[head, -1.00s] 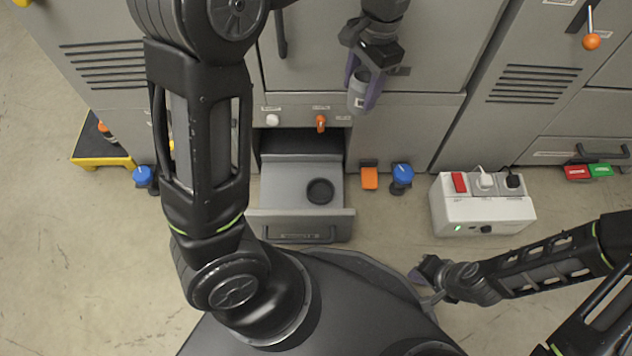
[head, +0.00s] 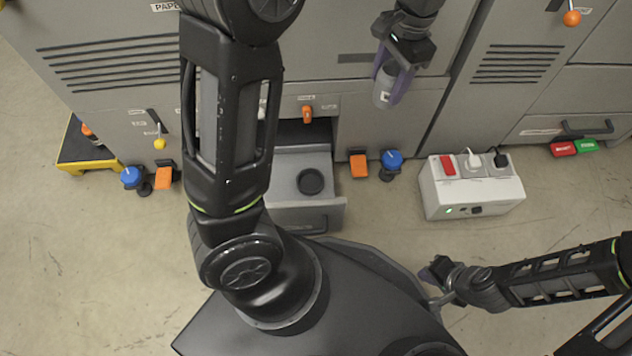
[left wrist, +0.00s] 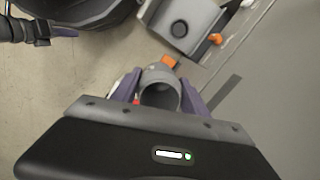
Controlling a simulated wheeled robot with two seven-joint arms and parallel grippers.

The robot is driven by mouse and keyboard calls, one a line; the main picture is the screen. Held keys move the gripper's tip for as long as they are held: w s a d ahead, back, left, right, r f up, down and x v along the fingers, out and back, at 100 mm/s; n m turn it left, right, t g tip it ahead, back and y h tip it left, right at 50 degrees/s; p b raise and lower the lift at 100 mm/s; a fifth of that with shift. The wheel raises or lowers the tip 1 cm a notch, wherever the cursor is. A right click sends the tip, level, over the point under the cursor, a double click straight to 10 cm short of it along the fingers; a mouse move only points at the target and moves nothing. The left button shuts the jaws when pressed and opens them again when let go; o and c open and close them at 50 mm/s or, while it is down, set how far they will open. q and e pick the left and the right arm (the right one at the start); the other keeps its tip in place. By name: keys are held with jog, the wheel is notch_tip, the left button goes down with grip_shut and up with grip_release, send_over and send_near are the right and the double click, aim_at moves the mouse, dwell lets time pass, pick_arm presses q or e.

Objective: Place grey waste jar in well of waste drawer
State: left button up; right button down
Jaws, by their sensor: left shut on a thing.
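The grey waste jar (head: 383,88) is between the purple-grey fingers of my left gripper (head: 391,84), which is shut on it in front of the cabinet. In the left wrist view the jar (left wrist: 160,90) shows its round open mouth between the fingers. The open waste drawer (head: 336,214) is lower and to the left of the jar in the head view. Its dark round well (head: 311,181) is in view, and my left arm covers the drawer's left part. The drawer also shows in the left wrist view (left wrist: 205,15). My right gripper (head: 436,272) is low, near my base; its finger gap is unclear.
A white power box (head: 470,190) with plugs stands on the floor to the right. An orange pedal (head: 359,165) and a blue knob (head: 392,160) are right of the drawer. A yellow-edged black step (head: 82,150) is at left.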

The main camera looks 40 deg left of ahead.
pick_arm(q)
jog(key=s+a+f+n+p, duration=0.25)
jog(key=a+f, duration=0.55)
jog(key=f, duration=0.4)
jog(key=n+p, duration=0.1)
jog(key=n, duration=0.3)
send_over(310, 184)
notch_tip(310, 184, down, 13)
jog(key=shift+h, duration=0.3)
jog(key=shift+f, duration=0.1)
notch_tip(310, 184, down, 14)
jog(key=b, duration=0.5)
jog(key=shift+b, duration=0.4)
jog(key=shift+f+b, duration=0.85)
jog(key=shift+f, duration=1.05)
jog(key=shift+f, duration=0.1)
